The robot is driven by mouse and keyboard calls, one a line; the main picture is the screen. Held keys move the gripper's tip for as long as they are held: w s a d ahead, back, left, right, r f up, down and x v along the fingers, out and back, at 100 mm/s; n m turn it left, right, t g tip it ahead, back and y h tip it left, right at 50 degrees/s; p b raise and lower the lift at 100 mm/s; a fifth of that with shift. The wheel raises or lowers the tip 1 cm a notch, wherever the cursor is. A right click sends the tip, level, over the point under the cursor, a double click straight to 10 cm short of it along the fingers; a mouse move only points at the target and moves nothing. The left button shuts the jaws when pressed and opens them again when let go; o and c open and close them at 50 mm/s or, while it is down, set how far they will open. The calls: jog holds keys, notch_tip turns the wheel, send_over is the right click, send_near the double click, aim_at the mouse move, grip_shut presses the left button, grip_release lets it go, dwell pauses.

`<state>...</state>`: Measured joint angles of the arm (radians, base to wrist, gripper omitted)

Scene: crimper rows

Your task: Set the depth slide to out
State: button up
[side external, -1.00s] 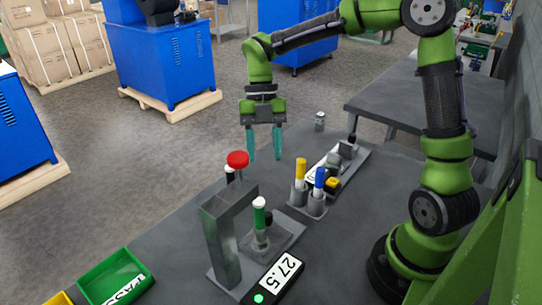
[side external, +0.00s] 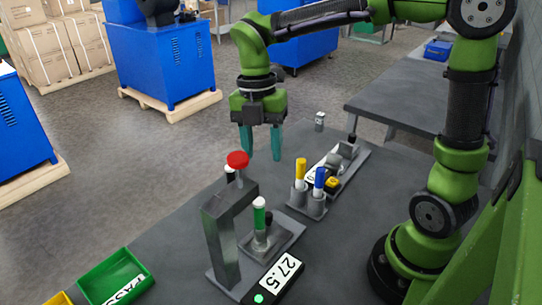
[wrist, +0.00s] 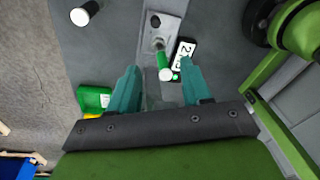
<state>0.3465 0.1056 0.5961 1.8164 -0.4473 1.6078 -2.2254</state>
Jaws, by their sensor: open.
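My gripper (side external: 262,155) is open and empty, pointing down, in the air behind the red-topped press frame in the side view. In the wrist view my gripper (wrist: 159,74) has a green and white cylinder (wrist: 164,64) showing between its fingertips, apparently well below. That cylinder (side external: 259,214) stands on a grey base plate (side external: 288,238) beside a black knob (side external: 268,217). A long grey fixture (side external: 362,158) with blocks, a white label, a black knob (side external: 352,139) and a yellow button (side external: 333,182) lies farther back. I cannot tell which part is the depth slide.
The grey press frame with red knob (side external: 237,159) rises in front. Yellow (side external: 300,170) and blue (side external: 320,178) cylinders stand in grey holders. A small can (side external: 320,121) stands at the back.

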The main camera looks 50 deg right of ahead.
aim_at(268, 214)
jog(key=f+m, duration=0.2)
jog(key=f, duration=0.4)
jog(key=f+m, duration=0.2)
jog(key=f, duration=0.3)
jog(key=s+f+m+t, duration=0.1)
jog(key=f+m, duration=0.1)
jog(key=f, duration=0.4)
jog(key=shift+f+m+h, duration=0.3)
jog(key=shift+h, duration=0.1)
jog(key=shift+c, duration=0.2)
grip_shut()
